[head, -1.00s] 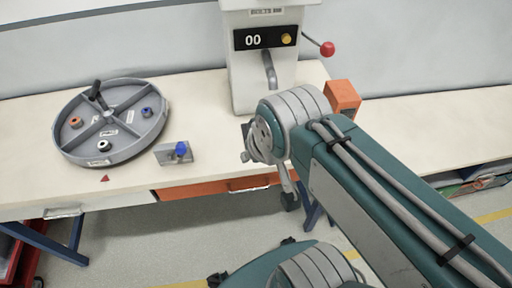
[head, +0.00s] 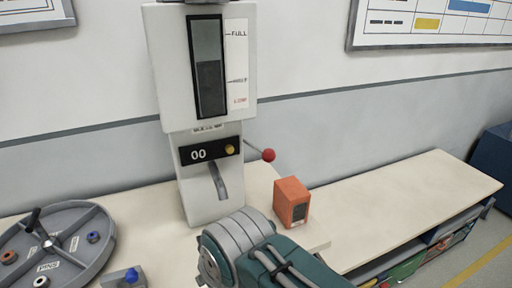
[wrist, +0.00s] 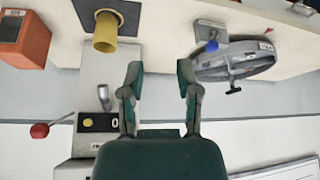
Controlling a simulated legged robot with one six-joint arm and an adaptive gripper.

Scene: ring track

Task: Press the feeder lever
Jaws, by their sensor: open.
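The feeder (head: 160,70) is a tall white machine with a level window and a display reading 00. Its lever ends in a red ball (head: 268,155) on a thin rod at the feeder's right side. In the wrist view, which looks upside down, the red ball (wrist: 40,130) is at the left, beside the feeder. My gripper (wrist: 160,78) is open and empty, with both fingers apart from the lever. In that view the ball lies well to the left of the fingers. The gripper itself is out of the head view.
An orange box (head: 291,203) stands on the bench right of the feeder. A yellow cup (wrist: 105,30) stands on a dark pad by the feeder spout. A divided grey wheel (head: 50,245) and a blue-knobbed block (head: 125,277) are at left. The right bench top (head: 400,205) is clear.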

